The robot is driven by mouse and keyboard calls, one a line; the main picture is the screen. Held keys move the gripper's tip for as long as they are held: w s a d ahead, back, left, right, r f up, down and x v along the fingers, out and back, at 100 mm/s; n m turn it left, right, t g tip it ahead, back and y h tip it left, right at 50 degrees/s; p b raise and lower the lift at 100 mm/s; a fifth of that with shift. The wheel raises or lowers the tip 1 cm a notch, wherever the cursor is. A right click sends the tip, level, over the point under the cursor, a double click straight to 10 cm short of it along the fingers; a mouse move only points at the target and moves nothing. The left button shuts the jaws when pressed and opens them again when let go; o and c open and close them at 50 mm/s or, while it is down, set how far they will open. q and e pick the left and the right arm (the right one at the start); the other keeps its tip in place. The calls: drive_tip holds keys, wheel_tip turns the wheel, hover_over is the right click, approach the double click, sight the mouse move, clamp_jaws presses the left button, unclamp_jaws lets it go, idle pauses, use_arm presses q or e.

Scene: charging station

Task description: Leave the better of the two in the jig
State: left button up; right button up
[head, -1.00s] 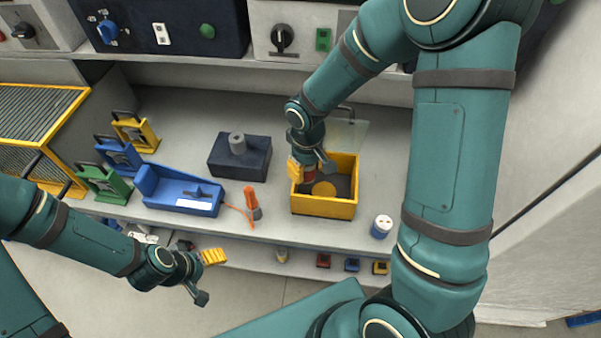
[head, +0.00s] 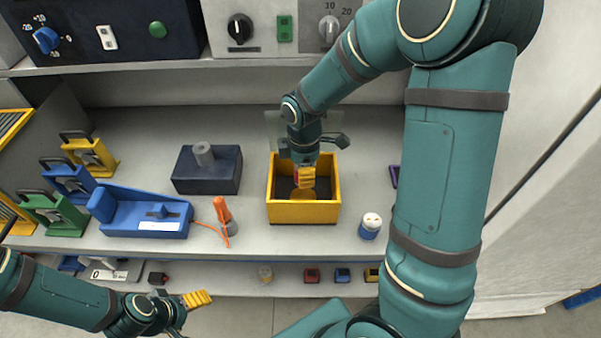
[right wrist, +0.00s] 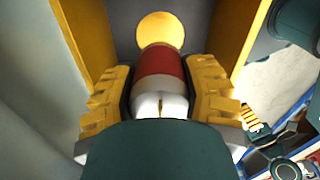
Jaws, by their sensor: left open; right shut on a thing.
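My right gripper (head: 304,180) points down into the yellow bin (head: 305,212) on the worktop. It is shut on a red and white cylinder (right wrist: 160,64), with the ribbed yellow fingers on both sides. A yellow disc (right wrist: 160,32) lies beyond the cylinder's far end. A white and blue cylinder (head: 370,225) with small red marks on top stands upright right of the bin. My left gripper (head: 189,312) is open and empty, low at the left in front of the worktop. I cannot tell for sure which fixture is the jig: a blue cradle (head: 140,213) and a dark block with a grey post (head: 207,172) stand left of the bin.
An orange-handled tool (head: 223,213) lies between cradle and bin. Yellow, blue and green handled holders (head: 70,185) line the left. A shelf below carries small coloured blocks (head: 342,275). A control panel (head: 110,30) is above. The worktop behind the bin is mostly clear.

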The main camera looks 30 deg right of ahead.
idle(0.5)
drive_tip(key=shift+f+b, duration=2.3)
drive_tip(key=shift+f, duration=1)
drive_tip(key=o, duration=1.3)
drive_tip(key=shift+c, duration=0.2)
drive_tip(key=shift+r, duration=0.15)
wheel_tip(320, 180, up, 7)
drive_tip(key=shift+r, duration=0.15)
